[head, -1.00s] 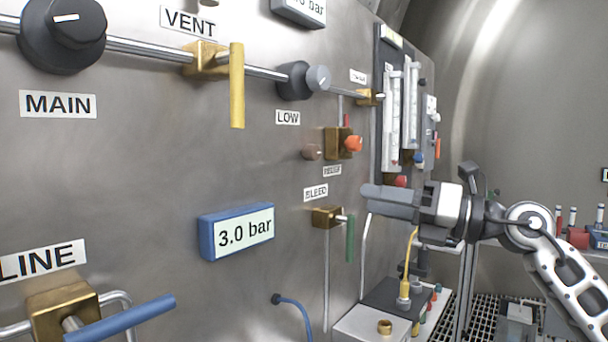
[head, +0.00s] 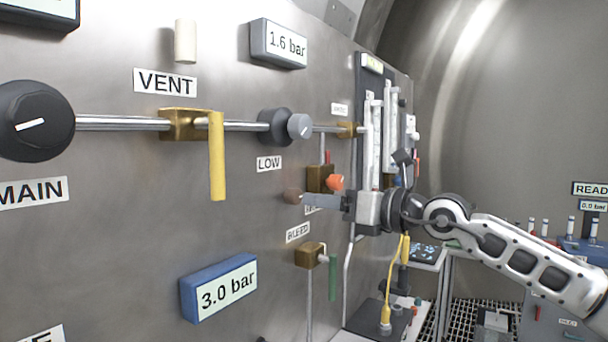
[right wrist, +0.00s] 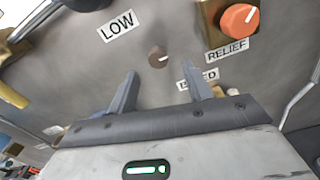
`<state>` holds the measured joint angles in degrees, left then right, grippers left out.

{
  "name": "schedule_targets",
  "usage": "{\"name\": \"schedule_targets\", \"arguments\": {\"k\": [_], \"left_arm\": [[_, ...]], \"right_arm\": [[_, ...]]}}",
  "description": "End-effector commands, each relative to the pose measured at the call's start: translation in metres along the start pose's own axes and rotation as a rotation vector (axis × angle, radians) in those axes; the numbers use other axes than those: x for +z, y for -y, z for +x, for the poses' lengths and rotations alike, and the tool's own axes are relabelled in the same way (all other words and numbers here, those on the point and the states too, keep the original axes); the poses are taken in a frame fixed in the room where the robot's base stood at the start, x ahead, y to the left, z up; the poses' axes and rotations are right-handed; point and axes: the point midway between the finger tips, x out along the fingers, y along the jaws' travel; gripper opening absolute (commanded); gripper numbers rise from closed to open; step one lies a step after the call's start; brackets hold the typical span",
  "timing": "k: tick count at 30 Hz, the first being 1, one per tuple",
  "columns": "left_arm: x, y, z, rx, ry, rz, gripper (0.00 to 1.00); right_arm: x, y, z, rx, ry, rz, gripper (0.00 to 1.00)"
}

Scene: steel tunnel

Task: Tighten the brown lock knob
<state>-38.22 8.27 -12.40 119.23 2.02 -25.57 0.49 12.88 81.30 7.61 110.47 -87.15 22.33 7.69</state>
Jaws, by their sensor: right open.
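The brown lock knob (head: 293,197) is a small round knob on the steel panel, left of the orange relief knob (head: 335,182). In the right wrist view the brown knob (right wrist: 158,57) shows a pale mark on its face and lies beyond the fingertips, between their lines. My right gripper (head: 308,201) is open and empty, its fingers pointing left at the brown knob. In the right wrist view its two fingers (right wrist: 159,80) stand apart, and the knob looks clear of both. My left gripper is in neither current view.
The brass relief valve body (head: 320,178) sits just right of the knob. The bleed valve (head: 309,255) with its green handle (head: 332,277) is below. The grey LOW knob (head: 299,127) is above, and a yellow lever (head: 217,155) hangs to the left.

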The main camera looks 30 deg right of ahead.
Motion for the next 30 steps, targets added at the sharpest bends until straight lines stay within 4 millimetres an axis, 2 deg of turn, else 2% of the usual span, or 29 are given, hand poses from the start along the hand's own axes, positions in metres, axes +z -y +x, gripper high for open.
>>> {"name": "schedule_targets", "arguments": {"k": [1, 12, 24, 25, 27, 30], "left_arm": [[-0.008, 0.001, -0.007, -0.005, 0.008, 0.005, 0.36], [-0.014, 0.005, -0.018, -0.024, 0.034, 0.023, 0.36], [-0.012, 0.006, -0.018, -0.026, 0.037, 0.023, 0.36], [-0.012, 0.006, -0.018, -0.026, 0.036, 0.023, 0.36], [-0.012, 0.006, -0.018, -0.026, 0.036, 0.023, 0.36], [-0.012, 0.006, -0.018, -0.026, 0.036, 0.023, 0.36]], "right_arm": [[0.010, -0.001, 0.005, 0.001, 0.008, 0.007, 0.50], [0.004, -0.002, 0.041, 0.006, 0.006, 0.004, 0.50], [-0.001, -0.003, 0.049, 0.006, -0.001, 0.000, 0.50], [-0.001, -0.003, 0.049, 0.006, 0.000, 0.000, 0.48], [-0.001, -0.003, 0.049, 0.006, 0.000, 0.000, 0.28], [-0.001, -0.003, 0.049, 0.006, 0.000, 0.000, 0.06]]}}
